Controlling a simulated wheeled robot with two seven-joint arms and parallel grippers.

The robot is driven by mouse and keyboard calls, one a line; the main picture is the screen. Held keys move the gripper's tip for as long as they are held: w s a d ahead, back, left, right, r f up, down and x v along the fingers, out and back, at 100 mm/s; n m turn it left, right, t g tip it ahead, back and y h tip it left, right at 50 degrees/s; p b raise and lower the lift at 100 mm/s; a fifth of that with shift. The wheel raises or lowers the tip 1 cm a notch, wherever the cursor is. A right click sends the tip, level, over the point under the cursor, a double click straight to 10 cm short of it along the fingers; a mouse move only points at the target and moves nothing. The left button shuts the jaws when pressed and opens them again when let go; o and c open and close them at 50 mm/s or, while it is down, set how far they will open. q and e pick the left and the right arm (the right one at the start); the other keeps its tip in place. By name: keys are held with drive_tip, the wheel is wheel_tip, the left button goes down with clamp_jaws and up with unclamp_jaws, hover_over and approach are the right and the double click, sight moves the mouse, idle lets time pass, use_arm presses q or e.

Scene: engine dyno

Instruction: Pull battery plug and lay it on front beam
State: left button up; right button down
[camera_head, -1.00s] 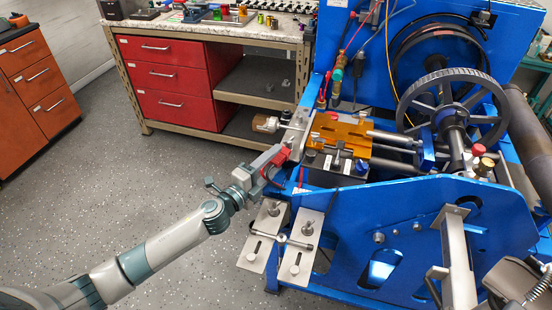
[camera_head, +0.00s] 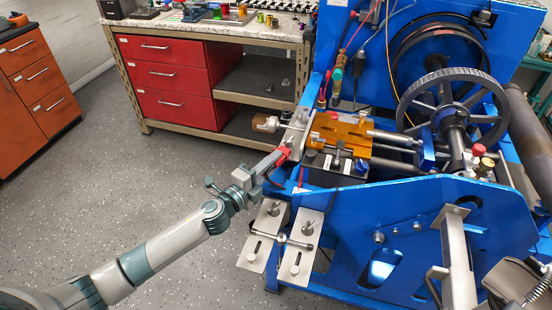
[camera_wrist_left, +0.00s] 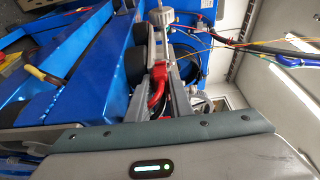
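The red battery plug (camera_head: 283,154) shows at the fingers of my left gripper (camera_head: 280,155), just left of the dark battery (camera_head: 338,171). In the left wrist view the red plug (camera_wrist_left: 158,84) lies between grey bars ahead of the gripper body. I cannot tell whether the fingers press on it. The fingertips are partly hidden by the plug and the bracket. The blue front beam (camera_head: 410,205) of the stand runs to the right of my left gripper.
Two grey slotted plates (camera_head: 296,258) with a clamp bar are close below my left gripper. An amber plate (camera_head: 342,130) lies above the battery. A large handwheel (camera_head: 452,103) stands at right. A workbench with red drawers (camera_head: 165,75) is behind. Floor at left is clear.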

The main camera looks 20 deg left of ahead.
use_arm(q)
drive_tip(key=o, duration=1)
drive_tip(key=shift+r, duration=0.25)
drive_tip(key=shift+c, duration=0.2)
use_arm(e)
drive_tip(key=shift+s, duration=0.65)
